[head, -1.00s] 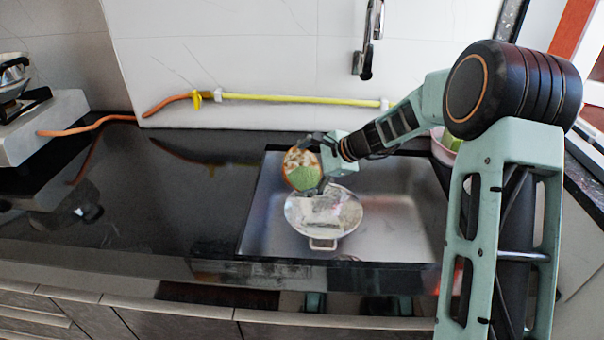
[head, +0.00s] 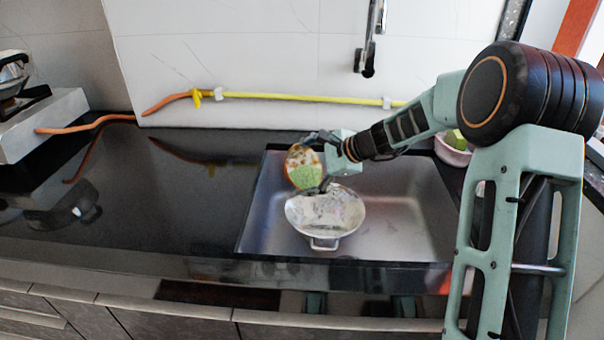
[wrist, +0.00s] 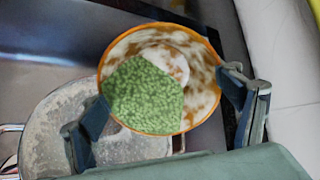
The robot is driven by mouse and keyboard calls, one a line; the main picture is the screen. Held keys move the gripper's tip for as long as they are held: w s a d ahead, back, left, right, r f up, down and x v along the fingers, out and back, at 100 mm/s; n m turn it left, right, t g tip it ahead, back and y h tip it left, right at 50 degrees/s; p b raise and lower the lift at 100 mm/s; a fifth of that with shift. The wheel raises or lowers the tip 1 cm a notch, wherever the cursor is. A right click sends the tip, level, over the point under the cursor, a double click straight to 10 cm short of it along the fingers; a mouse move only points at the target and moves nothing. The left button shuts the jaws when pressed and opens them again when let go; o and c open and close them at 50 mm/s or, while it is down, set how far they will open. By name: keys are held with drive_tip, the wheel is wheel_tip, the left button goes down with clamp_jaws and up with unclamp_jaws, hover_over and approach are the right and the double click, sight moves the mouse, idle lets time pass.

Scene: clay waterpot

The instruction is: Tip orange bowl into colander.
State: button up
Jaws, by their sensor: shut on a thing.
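The orange bowl (head: 297,159) is held by its rim in my gripper (head: 314,164), with its opening turned toward the head camera. A green grainy mass lies inside, and the inner wall is mottled white and brown. In the wrist view, the bowl (wrist: 204,88) sits between two fingers (wrist: 160,102), one on each side of it. The colander (head: 325,240), a round metal pan with a front handle, stands in the sink just below and in front of the bowl. It shows partly behind the bowl in the wrist view (wrist: 45,135). The green mass is still in the bowl.
The steel sink (head: 405,230) has free room right of the colander. A pink bowl (head: 455,157) with green contents stands behind my arm at the right. A faucet (head: 368,55) hangs on the wall above. The dark counter (head: 180,220) at left is mostly clear.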

drive_tip(key=shift+d+y+b, duration=0.1)
drive_tip(key=shift+y+b, duration=0.2)
drive_tip(key=shift+b, duration=0.7)
drive_tip(key=shift+r+b, duration=0.2)
drive_tip(key=shift+b, duration=0.1)
drive_tip(key=shift+s+d+f+t+b, duration=0.15)
drive_tip(key=shift+t+b, duration=0.25)
drive_tip(key=shift+b, duration=0.5)
drive_tip(key=shift+d+r+y+b, duration=0.2)
drive_tip(key=shift+y+b, duration=0.4)
drive_tip(key=shift+b, duration=0.8)
drive_tip(key=shift+r, duration=0.2)
drive_tip(key=shift+s+f+t+b, duration=0.1)
drive_tip(key=shift+t+b, duration=0.2)
drive_tip(key=shift+b, duration=0.55)
drive_tip(key=shift+y+b, duration=0.4)
drive_tip(key=shift+b, duration=0.3)
drive_tip(key=shift+s+d+r, duration=0.1)
drive_tip(key=shift+d+r, duration=0.1)
drive_tip(key=shift+r, duration=0.05)
drive_tip(key=shift+y, duration=0.3)
